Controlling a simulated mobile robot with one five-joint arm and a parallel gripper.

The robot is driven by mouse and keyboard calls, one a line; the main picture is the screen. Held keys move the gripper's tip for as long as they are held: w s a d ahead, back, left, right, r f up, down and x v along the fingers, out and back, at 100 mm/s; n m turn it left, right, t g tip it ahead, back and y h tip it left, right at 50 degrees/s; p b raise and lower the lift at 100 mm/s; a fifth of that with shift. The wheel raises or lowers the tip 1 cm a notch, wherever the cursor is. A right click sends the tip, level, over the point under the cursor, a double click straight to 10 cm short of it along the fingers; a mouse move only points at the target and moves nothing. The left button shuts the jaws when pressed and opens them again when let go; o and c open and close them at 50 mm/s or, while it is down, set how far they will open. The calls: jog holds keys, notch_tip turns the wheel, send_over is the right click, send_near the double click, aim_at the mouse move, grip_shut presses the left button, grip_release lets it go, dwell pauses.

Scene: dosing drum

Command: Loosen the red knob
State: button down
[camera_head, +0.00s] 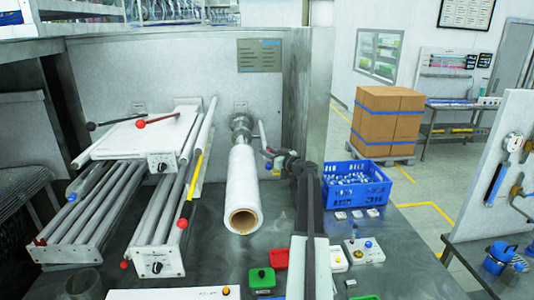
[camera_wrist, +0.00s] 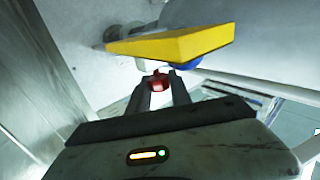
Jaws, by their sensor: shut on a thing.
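A small red knob (camera_wrist: 157,82) is between the fingertips of my gripper (camera_wrist: 160,92) in the wrist view, and the fingers close on it from both sides. A yellow bar (camera_wrist: 180,45) crosses just beyond it, with a blue round part (camera_wrist: 187,65) beneath the bar. In the head view my gripper (camera_head: 276,157) is right of the white roll (camera_head: 243,185).
Left of the roll are roller frames (camera_head: 130,200) with several red-tipped levers. A blue crate (camera_head: 355,188) of small parts stands to the right. Small green and red boxes (camera_head: 262,278) lie in front. A steel panel (camera_head: 310,90) rises behind my arm.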

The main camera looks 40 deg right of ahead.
jog(key=n+y, duration=0.2)
jog(key=y, duration=0.1)
jog(key=n+y, duration=0.2)
jog(key=y, duration=0.1)
jog(key=shift+w+d+r+g, duration=0.1)
jog(key=shift+w+d+g, duration=0.1)
jog(key=shift+g, duration=0.1)
jog(key=shift+s+a+n+g+y, duration=0.1)
jog(key=shift+n+g+y, duration=0.3)
jog(key=shift+n+y, duration=0.6)
jog(key=shift+a+y, duration=0.1)
jog(key=shift+y, duration=0.4)
jog(key=c, duration=1.2)
grip_release()
jog(key=shift+o, duration=0.2)
jog(key=shift+s, duration=0.15)
